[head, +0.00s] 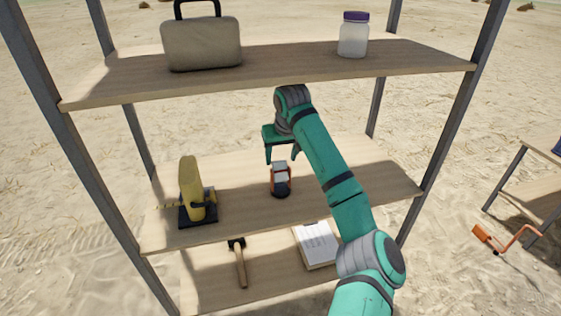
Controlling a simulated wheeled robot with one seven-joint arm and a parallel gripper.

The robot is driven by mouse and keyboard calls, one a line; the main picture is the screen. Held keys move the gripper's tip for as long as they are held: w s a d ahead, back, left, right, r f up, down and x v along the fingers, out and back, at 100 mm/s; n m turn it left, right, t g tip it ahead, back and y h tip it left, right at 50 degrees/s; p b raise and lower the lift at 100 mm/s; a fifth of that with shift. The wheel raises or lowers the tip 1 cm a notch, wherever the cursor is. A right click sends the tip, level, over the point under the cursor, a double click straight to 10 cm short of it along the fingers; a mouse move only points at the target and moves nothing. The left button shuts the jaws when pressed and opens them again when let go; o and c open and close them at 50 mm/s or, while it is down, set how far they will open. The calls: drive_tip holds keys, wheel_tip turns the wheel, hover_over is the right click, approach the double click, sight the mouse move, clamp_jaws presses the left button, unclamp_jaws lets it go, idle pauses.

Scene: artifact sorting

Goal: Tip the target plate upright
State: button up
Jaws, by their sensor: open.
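My green gripper (282,155) hangs over the middle shelf (240,190), fingers pointing down and spread apart, with nothing seen between them. Just below the fingertips in the picture stands a small orange and white object with a dark base (281,181); whether the fingers touch it I cannot tell. I see nothing that I can clearly name as the target plate. My arm covers the right part of the middle shelf and part of the lower shelf.
A yellow object (190,188) stands on a black base at the middle shelf's left. The top shelf (280,62) holds a grey-brown case (201,44) and a purple-lidded jar (353,36). A hammer (240,265) and notebook (316,245) lie below. Dark posts (447,130) frame the shelves.

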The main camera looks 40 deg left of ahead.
drive_tip(key=shift+a+f, duration=0.3)
drive_tip(key=shift+f, duration=0.35)
drive_tip(key=shift+a+f, duration=0.3)
drive_tip(key=shift+f, duration=0.3)
drive_tip(key=shift+c, duration=0.7)
drive_tip(key=c, duration=0.9)
drive_tip(key=shift+d, duration=0.1)
